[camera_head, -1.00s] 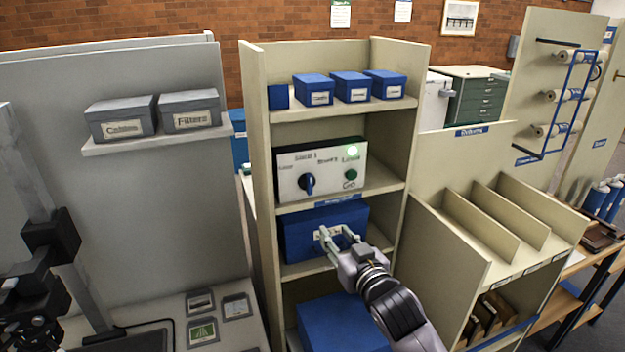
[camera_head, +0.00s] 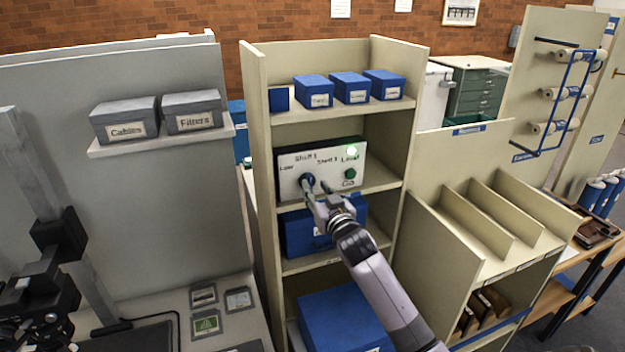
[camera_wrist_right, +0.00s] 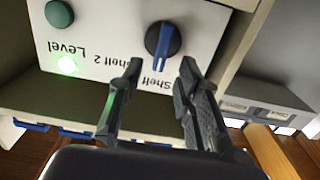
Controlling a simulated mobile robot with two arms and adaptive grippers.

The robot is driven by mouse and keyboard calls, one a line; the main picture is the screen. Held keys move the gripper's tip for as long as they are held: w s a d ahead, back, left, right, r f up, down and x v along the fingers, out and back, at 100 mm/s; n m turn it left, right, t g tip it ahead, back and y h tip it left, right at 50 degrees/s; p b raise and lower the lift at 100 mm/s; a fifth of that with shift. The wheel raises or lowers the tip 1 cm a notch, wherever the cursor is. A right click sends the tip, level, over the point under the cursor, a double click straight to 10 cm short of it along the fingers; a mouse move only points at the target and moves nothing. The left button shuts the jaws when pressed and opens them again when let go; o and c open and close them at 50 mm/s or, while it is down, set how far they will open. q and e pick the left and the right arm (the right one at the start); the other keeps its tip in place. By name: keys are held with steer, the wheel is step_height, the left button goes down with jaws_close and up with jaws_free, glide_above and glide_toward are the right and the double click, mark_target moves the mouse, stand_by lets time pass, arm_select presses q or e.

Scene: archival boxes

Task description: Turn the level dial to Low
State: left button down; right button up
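The control panel (camera_head: 325,165) is a white plate on a middle shelf. Its round dark dial (camera_head: 307,180) has a blue pointer. In the right wrist view, upside down, the dial (camera_wrist_right: 163,40) has its pointer toward a label reading "Shelf", partly hidden by a finger. The head view shows "Low" left of the dial. A lit green lamp (camera_head: 352,150) and a green Go button (camera_head: 350,173) are at the panel's right. My right gripper (camera_head: 317,192) is open and empty, its fingertips (camera_wrist_right: 162,66) just short of the dial, either side of its pointer. My left gripper is not in view.
A blue box (camera_head: 296,236) sits on the shelf right below the panel, partly behind my right arm. The shelf unit's side walls (camera_head: 260,150) flank the panel. Small blue boxes (camera_head: 350,87) stand above. A slotted rack (camera_head: 440,225) stands to the right.

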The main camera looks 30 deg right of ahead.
mark_target(311, 181)
steer(key=shift+p+x, duration=0.35)
steer(key=shift+x, duration=1.35)
jaws_close()
